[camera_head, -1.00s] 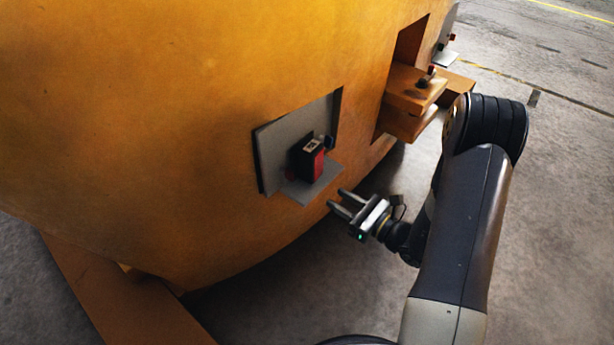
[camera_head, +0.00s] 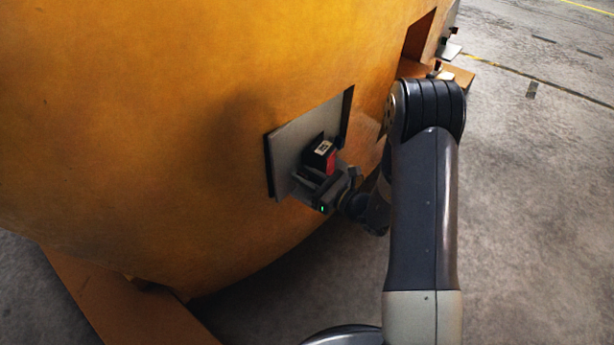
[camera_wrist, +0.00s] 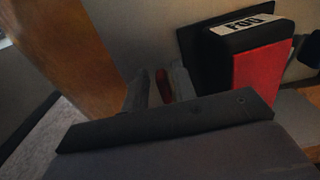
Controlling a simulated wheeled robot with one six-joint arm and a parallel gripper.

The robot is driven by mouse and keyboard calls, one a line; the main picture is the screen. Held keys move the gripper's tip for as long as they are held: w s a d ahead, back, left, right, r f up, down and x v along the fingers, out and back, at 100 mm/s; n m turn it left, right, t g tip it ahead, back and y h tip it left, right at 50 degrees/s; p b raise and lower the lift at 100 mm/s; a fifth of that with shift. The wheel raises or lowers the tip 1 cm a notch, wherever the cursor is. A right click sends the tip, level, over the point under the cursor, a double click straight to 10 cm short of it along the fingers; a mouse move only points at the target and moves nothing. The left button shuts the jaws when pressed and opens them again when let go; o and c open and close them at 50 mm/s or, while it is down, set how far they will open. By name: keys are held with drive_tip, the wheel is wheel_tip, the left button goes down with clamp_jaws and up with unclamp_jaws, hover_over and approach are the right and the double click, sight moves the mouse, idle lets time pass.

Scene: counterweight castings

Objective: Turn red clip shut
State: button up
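The red clip (camera_wrist: 163,85) shows in the wrist view as a small upright red piece left of the black box. My gripper (camera_wrist: 158,83) has one finger on each side of it. The fingers look apart, with a small gap on the clip's left; contact on the right is unclear. In the head view my gripper (camera_head: 307,179) is at the box's lower left, over the small ledge, and the clip is hidden there.
The black box (camera_wrist: 210,52) with a red front and a white label stands close to my right finger. It is fixed by a grey plate (camera_head: 287,146) in a recess of the large orange casting (camera_head: 180,120). Open concrete floor (camera_head: 540,220) lies to the right.

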clamp_jaws()
drive_tip(key=shift+f+b, duration=0.1)
drive_tip(key=shift+b, duration=0.35)
drive_tip(key=shift+s+f+n+b, duration=0.1)
drive_tip(key=shift+f+n+b, duration=0.05)
drive_tip(key=shift+n+b, duration=0.6)
drive_tip(key=n+b, duration=0.2)
drive_tip(key=b, duration=0.1)
drive_tip(key=n+b, duration=0.1)
drive_tip(key=b, duration=0.1)
drive_tip(key=shift+s+a+f, duration=0.2)
drive_tip(key=shift+a, duration=0.05)
drive_tip(key=n+b, duration=0.2)
drive_tip(key=b, duration=0.1)
drive_tip(key=n+b, duration=0.1)
drive_tip(key=b, duration=0.2)
drive_tip(key=n+b, duration=0.2)
drive_tip(key=b, duration=0.1)
drive_tip(key=shift+s+a+f+n, duration=0.15)
drive_tip(key=shift+s+f+n, duration=0.15)
drive_tip(key=shift+f+n, duration=0.05)
drive_tip(key=n+b, duration=0.2)
drive_tip(key=b, duration=0.1)
drive_tip(key=n+b, duration=0.2)
drive_tip(key=b, duration=0.2)
drive_tip(key=shift+s+a+f, duration=0.1)
drive_tip(key=shift+s+f, duration=0.05)
drive_tip(key=shift+f, duration=0.05)
drive_tip(key=shift+n+b, duration=0.7)
drive_tip(key=shift+n, duration=1.1)
